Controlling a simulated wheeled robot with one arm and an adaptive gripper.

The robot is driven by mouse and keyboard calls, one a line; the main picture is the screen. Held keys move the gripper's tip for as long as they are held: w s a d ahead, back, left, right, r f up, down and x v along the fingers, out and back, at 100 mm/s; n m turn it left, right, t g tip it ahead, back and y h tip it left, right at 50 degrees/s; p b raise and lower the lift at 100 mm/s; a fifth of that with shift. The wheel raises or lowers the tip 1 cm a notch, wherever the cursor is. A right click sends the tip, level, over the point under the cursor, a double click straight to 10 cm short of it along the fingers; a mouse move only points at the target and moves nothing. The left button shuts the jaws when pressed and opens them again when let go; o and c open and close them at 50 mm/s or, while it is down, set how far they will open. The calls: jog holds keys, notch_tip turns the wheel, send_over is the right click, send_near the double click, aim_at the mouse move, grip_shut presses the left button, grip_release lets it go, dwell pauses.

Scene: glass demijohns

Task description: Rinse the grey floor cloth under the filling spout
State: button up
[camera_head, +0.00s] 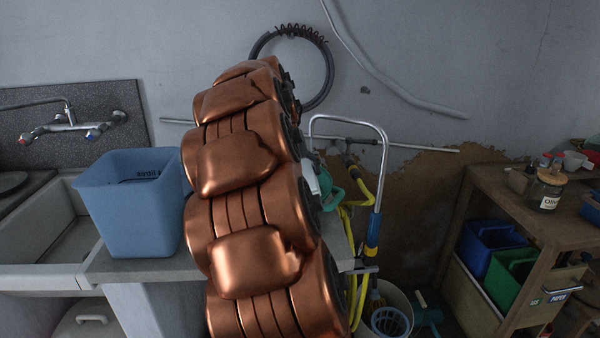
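A chrome wall tap (72,124) with red and blue marked handles is at the left; its thin spout (38,104) reaches left over the sink. I cannot tell whether this is the filling spout. The pale sink basin (45,238) is below it, and the part of its inside that shows holds no cloth. I see no grey floor cloth anywhere in view. My copper-coloured arm fills the middle of the picture and hides what is behind it. My gripper is not in view.
A blue bin (130,205) stands on the counter (150,268) between sink and arm. Right of my arm are a chrome handle (379,150), a yellow hose (358,215) and a bucket (398,305). A wooden shelf (530,215) with a jar (546,190) and coloured bins stands right.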

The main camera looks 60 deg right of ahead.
jog(key=shift+a, duration=0.1)
jog(key=a+r, duration=0.4)
jog(key=a, duration=0.2)
jog(key=shift+s+a, duration=0.2)
jog(key=shift+a, duration=0.2)
dwell(0.4)
dwell(0.4)
